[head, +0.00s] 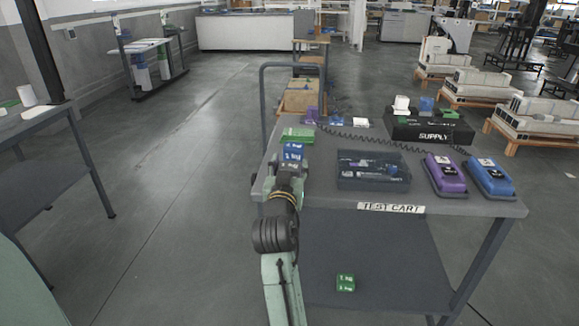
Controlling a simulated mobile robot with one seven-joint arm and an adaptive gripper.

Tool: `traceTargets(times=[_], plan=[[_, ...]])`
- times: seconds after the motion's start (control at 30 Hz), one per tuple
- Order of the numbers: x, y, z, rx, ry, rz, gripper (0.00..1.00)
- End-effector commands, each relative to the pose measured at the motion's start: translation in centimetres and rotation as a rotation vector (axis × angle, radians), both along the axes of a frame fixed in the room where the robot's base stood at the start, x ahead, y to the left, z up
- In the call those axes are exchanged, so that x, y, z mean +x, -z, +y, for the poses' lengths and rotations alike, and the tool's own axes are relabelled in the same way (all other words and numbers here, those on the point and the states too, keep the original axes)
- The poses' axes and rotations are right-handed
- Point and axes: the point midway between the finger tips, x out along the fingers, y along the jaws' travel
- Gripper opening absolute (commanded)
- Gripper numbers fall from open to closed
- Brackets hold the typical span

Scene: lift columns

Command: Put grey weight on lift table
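My gripper (288,176) is at the left edge of the test cart (460,208), seen from behind. A blue labelled block (292,152) shows right at its far end; I cannot tell whether the fingers hold it or whether they are open. A green block (297,135) lies just beyond, on the cart top. Another green labelled block (345,283) is on the lower shelf. I cannot make out a clear grey weight. A dark grey box-like shape (303,24) stands at the far end, too distant to identify. No lift table is clearly recognisable.
The cart top carries a dark tray (373,183) of small parts, a purple device (445,174), a blue device (490,177) and a black supply box (430,128) with small blocks. A coiled cable crosses behind the tray. A table (30,125) stands left; floor between is clear.

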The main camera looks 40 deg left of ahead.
Motion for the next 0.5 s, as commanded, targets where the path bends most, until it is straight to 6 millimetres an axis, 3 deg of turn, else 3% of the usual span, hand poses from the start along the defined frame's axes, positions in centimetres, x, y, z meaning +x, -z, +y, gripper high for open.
traceTargets(times=[0.3,0.5], plan=[[0.01,0.03,0.01,-0.001,0.0,0.001,0.7],[0.0,0.03,0.0,-0.001,0.0,0.001,0.7]])
